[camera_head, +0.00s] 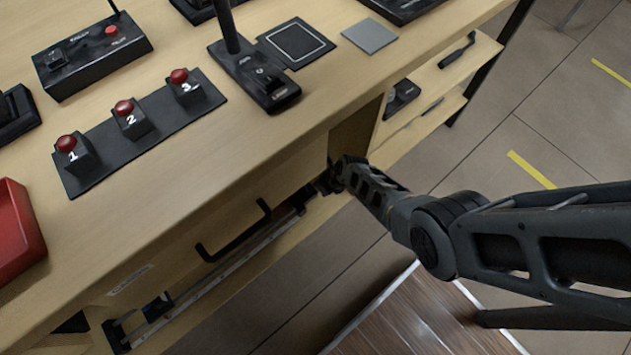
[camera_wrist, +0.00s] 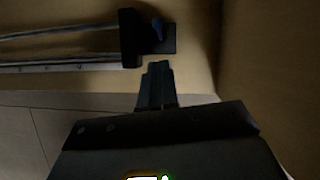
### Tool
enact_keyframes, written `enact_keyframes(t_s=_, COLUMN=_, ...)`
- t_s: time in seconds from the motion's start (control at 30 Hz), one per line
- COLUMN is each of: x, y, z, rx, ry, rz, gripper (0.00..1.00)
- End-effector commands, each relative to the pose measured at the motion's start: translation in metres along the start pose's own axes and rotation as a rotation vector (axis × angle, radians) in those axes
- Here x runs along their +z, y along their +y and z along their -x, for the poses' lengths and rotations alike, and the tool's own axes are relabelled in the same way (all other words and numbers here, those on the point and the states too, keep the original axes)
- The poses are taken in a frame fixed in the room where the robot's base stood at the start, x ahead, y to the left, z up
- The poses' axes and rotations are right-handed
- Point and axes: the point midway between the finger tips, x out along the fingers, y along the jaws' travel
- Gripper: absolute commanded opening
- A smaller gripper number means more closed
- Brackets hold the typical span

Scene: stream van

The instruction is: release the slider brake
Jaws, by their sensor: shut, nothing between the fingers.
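The slider is a pair of thin rails (camera_head: 235,265) along the desk's lower front, with a ruler-like strip beside them. In the wrist view its rails (camera_wrist: 70,32) run into a black end block (camera_wrist: 130,38). A small dark blue lever-like part (camera_wrist: 158,29) sits on a black plate beside that block; it may be the brake, but I cannot tell its setting. My gripper (camera_wrist: 158,66) is shut and empty, its tips just short of the plate. In the head view my gripper (camera_head: 334,180) is at the rail's right end, partly hidden by my wrist. A small black piece (camera_head: 157,307) sits near the left end.
A black drawer handle (camera_head: 235,235) juts out above the rails. The desk top carries numbered red buttons (camera_head: 130,118), a control box (camera_head: 95,55) and a red bin (camera_head: 15,230). A side wall stands close right of my gripper. Open floor lies in front.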

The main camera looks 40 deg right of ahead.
Motion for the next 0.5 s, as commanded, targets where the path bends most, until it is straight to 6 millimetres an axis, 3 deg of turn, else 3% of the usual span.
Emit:
enact_keyframes(t_s=0.03, x=0.003, y=0.001, z=0.015, rx=0.000, ry=0.000, rz=0.001, gripper=0.00)
enact_keyframes(t_s=0.2, x=0.008, y=0.000, z=0.042, rx=0.000, ry=0.002, rz=0.001, gripper=0.00)
enact_keyframes(t_s=0.5, x=0.013, y=-0.001, z=0.071, rx=0.001, ry=0.003, rz=0.001, gripper=0.00)
